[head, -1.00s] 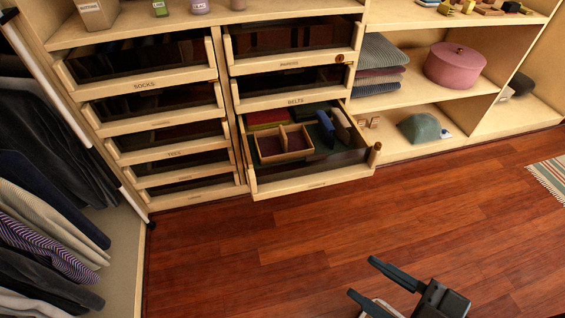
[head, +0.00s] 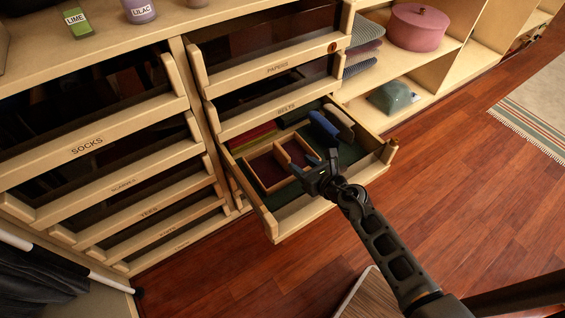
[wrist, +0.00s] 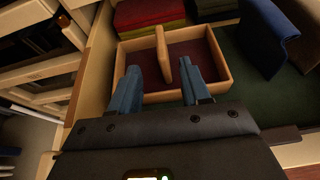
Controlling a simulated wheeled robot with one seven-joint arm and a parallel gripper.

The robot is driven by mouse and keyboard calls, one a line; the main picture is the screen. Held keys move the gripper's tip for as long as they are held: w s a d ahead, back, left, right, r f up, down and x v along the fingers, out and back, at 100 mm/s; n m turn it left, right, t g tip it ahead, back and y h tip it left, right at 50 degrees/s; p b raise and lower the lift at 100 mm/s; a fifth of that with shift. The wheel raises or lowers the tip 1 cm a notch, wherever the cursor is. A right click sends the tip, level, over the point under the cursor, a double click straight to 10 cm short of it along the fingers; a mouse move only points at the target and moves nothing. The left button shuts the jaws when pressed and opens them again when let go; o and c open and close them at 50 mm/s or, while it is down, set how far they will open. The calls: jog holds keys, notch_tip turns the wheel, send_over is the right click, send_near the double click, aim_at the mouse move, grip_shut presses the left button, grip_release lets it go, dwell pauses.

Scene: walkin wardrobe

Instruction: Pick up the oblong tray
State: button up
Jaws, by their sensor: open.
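The oblong tray (head: 257,172) is a light wooden box with a dark reddish lining and a divider across its middle. It lies in the open drawer (head: 290,226), toward the left side. In the wrist view the tray (wrist: 223,66) is just beyond my fingertips, with its divider (wrist: 163,55) standing between them in the picture. My gripper (head: 323,168) is open and empty, above the drawer at the tray's right end in the head view. In the wrist view my gripper (wrist: 162,82) has its two fingers apart, overlapping the tray's near wall. I cannot tell whether they touch it.
Folded red and yellow cloths (wrist: 146,14) lie behind the tray. Blue (head: 323,126) and brown (head: 340,121) items stand to its right on green lining. The closed belts drawer (head: 285,107) sits just above. Clear wooden floor (head: 450,200) lies to the right.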

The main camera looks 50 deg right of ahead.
aim_at(284, 152)
jog(key=b+x, duration=0.1)
jog(key=x, duration=0.5)
jog(key=shift+d+f, duration=0.1)
jog(key=shift+b+x, duration=1.25)
jog(key=shift+x, duration=1.85)
jog(key=shift+c, duration=0.5)
grip_shut()
